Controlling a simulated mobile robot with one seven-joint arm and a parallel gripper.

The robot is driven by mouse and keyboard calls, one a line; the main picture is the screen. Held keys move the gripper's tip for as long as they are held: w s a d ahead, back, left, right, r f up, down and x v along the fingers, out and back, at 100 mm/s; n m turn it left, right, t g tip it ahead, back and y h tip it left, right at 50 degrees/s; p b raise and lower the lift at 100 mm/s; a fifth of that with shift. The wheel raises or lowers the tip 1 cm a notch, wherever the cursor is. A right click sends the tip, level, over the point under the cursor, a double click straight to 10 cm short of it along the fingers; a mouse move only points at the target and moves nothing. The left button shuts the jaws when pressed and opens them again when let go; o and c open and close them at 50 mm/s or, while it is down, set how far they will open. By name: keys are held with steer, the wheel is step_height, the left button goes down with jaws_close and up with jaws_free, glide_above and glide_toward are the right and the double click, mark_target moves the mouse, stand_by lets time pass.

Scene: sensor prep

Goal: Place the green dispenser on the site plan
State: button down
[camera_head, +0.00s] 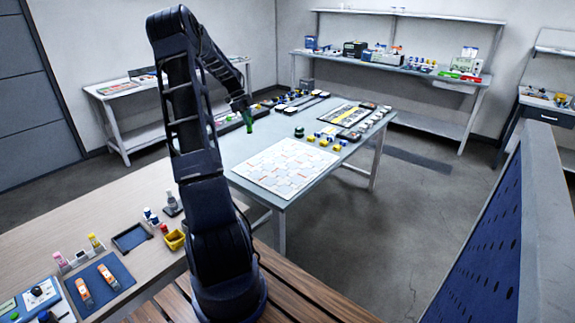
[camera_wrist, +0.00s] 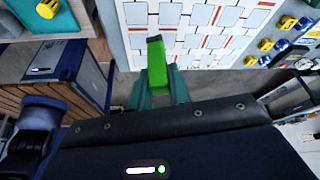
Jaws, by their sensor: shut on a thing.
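The green dispenser (camera_wrist: 157,66) is held between the fingers of my gripper (camera_wrist: 158,92) in the wrist view. In the head view my gripper (camera_head: 244,106) is at the far end of my arm, and the green dispenser (camera_head: 248,122) hangs below it, above the far left part of the grey table. The site plan (camera_head: 286,167) is a white sheet with a grid of boxes and red marks, lying flat at the near end of that table. It also shows at the top of the wrist view (camera_wrist: 196,38). The dispenser appears apart from it.
Yellow and blue small items (camera_head: 325,138) stand right of the plan. A dark tray with a yellow-edged board (camera_head: 342,114) and dark strips (camera_head: 300,103) lie farther back. A wooden bench (camera_head: 118,215) with bottles and trays is at the left. The plan's surface looks clear.

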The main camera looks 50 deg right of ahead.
steer(key=s+d+m+y, duration=0.1)
steer(key=s+d+m, duration=0.2)
steer(key=s+d, duration=1.05)
glide_above(291, 167)
step_height(291, 167, down, 19)
steer(key=shift+s+a+f, duration=0.1)
steer(key=shift+s+a, duration=0.05)
steer(key=c, duration=1.3)
jaws_free()
steer(key=shift+f, duration=0.1)
steer(key=v, duration=1.2)
